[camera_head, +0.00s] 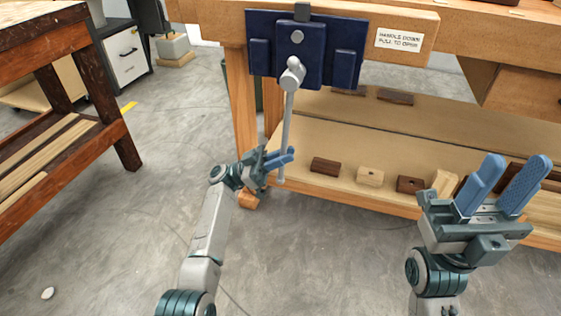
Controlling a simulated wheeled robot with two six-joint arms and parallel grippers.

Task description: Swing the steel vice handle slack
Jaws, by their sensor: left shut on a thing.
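A blue vice (312,62) is fixed to the front edge of the wooden bench. Its steel handle (287,120) hangs from the grey hub (292,74) almost straight down, leaning slightly left at its lower end. My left gripper (288,156) is shut on the lower part of the handle, a little above its bottom tip. My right gripper (508,186) is open and empty, its blue fingers pointing up, at the lower right, well apart from the vice.
A label (398,39) on the bench edge reads "HANDLE DOWN PULL TO OPEN". The lower shelf (340,143) holds several wood blocks, including a dark one (325,166). A second wooden bench (50,40) stands at left. The concrete floor (150,210) between is mostly clear.

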